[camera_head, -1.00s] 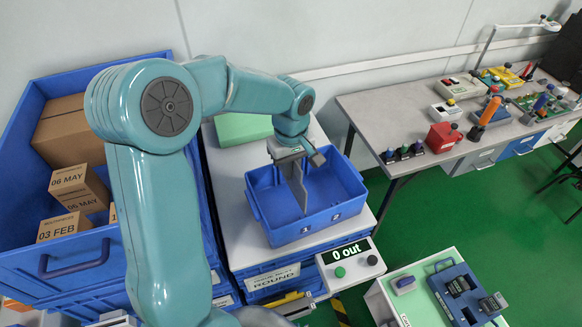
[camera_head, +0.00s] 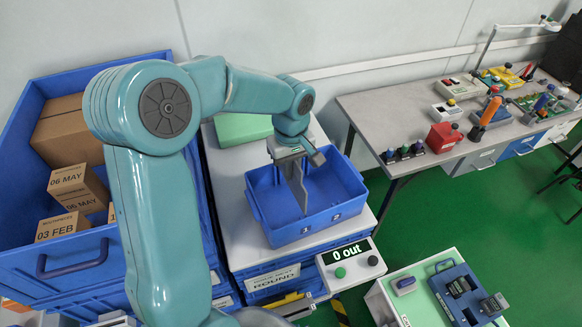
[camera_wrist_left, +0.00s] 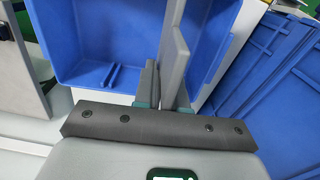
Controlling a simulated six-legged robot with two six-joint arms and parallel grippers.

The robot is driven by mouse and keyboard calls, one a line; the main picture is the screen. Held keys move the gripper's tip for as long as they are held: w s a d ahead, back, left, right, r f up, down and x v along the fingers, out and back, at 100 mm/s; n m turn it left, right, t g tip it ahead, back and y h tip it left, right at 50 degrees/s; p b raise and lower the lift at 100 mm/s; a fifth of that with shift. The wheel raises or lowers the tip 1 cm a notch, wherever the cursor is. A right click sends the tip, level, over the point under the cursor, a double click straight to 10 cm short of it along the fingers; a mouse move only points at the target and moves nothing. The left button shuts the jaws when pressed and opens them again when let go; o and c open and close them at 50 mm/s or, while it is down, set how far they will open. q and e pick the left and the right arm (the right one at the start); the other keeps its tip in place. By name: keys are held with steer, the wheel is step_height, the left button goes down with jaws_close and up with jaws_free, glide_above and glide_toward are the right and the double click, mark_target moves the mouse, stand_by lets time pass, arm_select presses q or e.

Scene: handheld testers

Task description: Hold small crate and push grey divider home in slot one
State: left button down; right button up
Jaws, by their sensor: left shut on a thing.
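The small blue crate (camera_head: 335,188) stands open on the light worktop, with labels 1 and 2 on its front wall. The grey divider (camera_head: 299,187) is upright inside it, its lower front corner near label 1. My left gripper (camera_head: 293,157) is above the crate, shut on the divider's top edge. In the left wrist view, the fingers (camera_wrist_left: 167,88) grip the divider (camera_wrist_left: 178,55), and the crate (camera_wrist_left: 95,35) shows a low ribbed slot on its floor. Whether the divider's bottom sits fully in the slot is hidden. My right gripper is out of view; no hand holds the crate.
A large blue bin (camera_head: 60,262) with cartons is at left. A green case (camera_head: 243,129) lies behind the crate. A bench (camera_head: 380,112) with testers stands at right.

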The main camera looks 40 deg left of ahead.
mark_target(291, 189)
arm_select(q)
steer(key=shift+f+b, duration=4.4)
steer(key=shift+f, duration=0.8)
steer(key=c, duration=1.1)
jaws_free()
step_height(291, 189, up, 16)
steer(key=shift+r+p, duration=0.2)
steer(key=shift+p, duration=0.75)
steer(key=shift+s+d, duration=0.1)
